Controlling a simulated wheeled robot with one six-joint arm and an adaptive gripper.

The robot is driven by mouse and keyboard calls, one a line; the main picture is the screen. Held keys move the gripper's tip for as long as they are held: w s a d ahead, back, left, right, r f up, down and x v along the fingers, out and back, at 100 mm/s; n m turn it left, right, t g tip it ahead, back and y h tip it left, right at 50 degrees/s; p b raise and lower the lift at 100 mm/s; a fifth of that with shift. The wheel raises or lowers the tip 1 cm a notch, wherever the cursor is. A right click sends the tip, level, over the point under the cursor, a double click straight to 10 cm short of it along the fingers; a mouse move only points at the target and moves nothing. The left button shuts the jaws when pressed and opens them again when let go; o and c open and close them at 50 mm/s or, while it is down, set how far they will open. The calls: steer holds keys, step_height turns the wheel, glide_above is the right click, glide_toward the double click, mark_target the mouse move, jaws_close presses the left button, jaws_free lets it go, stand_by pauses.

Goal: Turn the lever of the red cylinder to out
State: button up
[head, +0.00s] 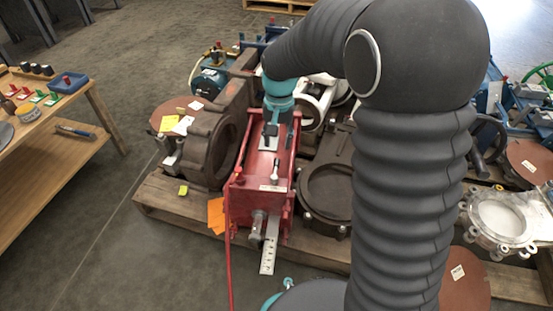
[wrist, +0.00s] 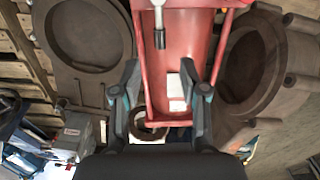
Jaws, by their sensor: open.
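The red cylinder (head: 250,204) lies on a wooden pallet, its rod end towards me in the head view. A small dark lever with a pale tip (head: 275,172) stands on its top, beside a small white label; I cannot read the label. In the wrist view the red cylinder (wrist: 188,45) runs up the middle, and the lever (wrist: 159,25) shows at the top edge. My gripper (head: 270,133) is over the cylinder's far part, partly hidden by its own wrist. In the wrist view my gripper (wrist: 162,92) is open, its fingers apart on either side of the cylinder, away from the lever.
A brown round housing (head: 208,145) stands close left of the cylinder, and a dark flanged part (head: 327,190) lies close right. The pallet (head: 160,196) holds several more parts. A wooden bench (head: 105,118) with small items stands at left. Floor is clear between bench and pallet.

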mark_target(277, 160)
step_height(277, 160, down, 8)
steer(key=shift+a+r+b, duration=0.1)
steer(key=shift+r+b, duration=0.1)
steer(key=shift+b, duration=0.4)
jaws_close()
